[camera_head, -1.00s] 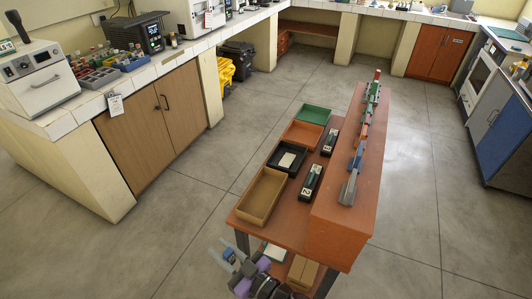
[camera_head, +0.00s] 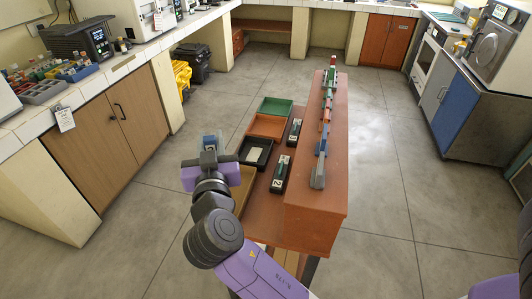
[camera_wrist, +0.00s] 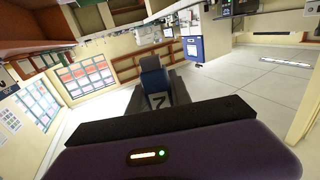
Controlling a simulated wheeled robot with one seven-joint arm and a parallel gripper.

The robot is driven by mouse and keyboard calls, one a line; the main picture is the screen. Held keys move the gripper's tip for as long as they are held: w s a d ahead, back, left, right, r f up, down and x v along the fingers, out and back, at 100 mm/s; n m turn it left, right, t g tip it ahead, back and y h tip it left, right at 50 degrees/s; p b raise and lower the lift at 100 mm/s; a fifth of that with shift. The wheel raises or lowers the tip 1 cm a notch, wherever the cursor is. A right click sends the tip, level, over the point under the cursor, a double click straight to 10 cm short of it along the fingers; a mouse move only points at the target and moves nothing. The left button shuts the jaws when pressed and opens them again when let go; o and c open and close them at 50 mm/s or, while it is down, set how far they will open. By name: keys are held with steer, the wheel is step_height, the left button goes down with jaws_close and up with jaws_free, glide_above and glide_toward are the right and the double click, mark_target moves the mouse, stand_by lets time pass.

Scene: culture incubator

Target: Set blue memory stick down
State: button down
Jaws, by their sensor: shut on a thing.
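The blue memory stick (camera_head: 209,142) is held upright in my gripper (camera_head: 208,155), to the left of the black tray in the head view. The stick appears held up in the air, clear of the table (camera_head: 262,222). My arm hides part of the tan tray (camera_head: 246,184) and the table's front left.
A green tray (camera_head: 275,106), an orange tray (camera_head: 267,126) and a black tray (camera_head: 267,145) with a pale card line the table's left side. Two dark labelled holders (camera_head: 281,174) (camera_head: 295,132) stand beside them. A raised shelf (camera_head: 318,203) on the right carries several coloured items.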

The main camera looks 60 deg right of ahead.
steer(key=s+d+m+g+h, duration=0.3)
steer(key=s+d+g, duration=0.1)
steer(key=s, duration=0.2)
steer(key=m+g+h+b, duration=0.1)
steer(key=m+g+b, duration=0.1)
glide_above(261, 217)
step_height(261, 217, down, 20)
steer(key=shift+f, duration=2.6)
steer(key=shift+f+b, duration=0.2)
steer(key=shift+b, duration=0.2)
steer(key=c, duration=1.2)
jaws_free()
steer(key=shift+r, duration=0.1)
steer(key=b+v, duration=0.1)
steer(key=v, duration=0.5)
steer(key=b+v, duration=0.1)
steer(key=v, duration=0.5)
steer(key=shift+a+r, duration=0.1)
steer(key=shift+r, duration=0.1)
